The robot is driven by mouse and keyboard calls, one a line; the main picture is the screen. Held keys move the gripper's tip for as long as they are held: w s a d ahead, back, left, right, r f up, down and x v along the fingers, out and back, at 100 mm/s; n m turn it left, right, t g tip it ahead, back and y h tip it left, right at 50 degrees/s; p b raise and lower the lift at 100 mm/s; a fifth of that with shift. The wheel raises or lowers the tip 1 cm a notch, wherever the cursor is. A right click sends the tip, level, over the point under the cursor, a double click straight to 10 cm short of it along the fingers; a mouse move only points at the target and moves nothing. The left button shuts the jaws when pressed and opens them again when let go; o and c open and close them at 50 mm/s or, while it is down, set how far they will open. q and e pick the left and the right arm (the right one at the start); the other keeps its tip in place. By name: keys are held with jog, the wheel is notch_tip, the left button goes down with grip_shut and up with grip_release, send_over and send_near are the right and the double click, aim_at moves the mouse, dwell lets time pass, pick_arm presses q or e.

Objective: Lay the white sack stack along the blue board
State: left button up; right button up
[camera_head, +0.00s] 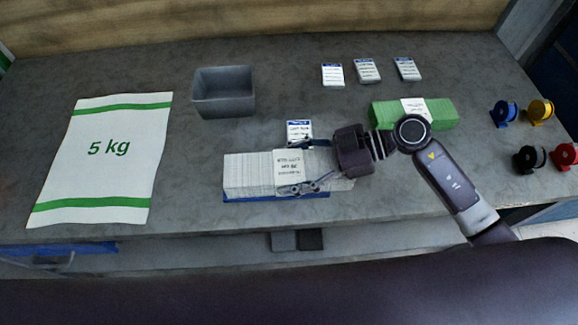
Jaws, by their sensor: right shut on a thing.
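The white sack stack (248,176) is a long row of thin white edges with a printed paper label (289,168) around its middle. It lies on or just over the blue board (270,198), which shows as a blue strip along the stack's front edge. Whether the stack touches the board is hidden. My right gripper (297,167) reaches in from the right and is shut on the white sack stack, one finger at the far side and one at the near side by the label. The gripper body covers part of the stack's right end. My left gripper is not in view.
A grey bin (223,104) stands behind. A green stack (440,113) lies at the right under my arm. A 5 kg sack (104,160) lies flat at the left. Several small labelled packs (367,70) and coloured spools (540,110) stand farther off. The table's front middle is clear.

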aim_at(337, 163)
jog(key=o, duration=1.7)
jog(key=shift+f, duration=0.1)
jog(key=b+v, duration=0.1)
jog(key=v, duration=1)
jog(key=shift+d+r, duration=0.3)
jog(key=shift+d, duration=0.25)
jog(key=shift+a, duration=0.1)
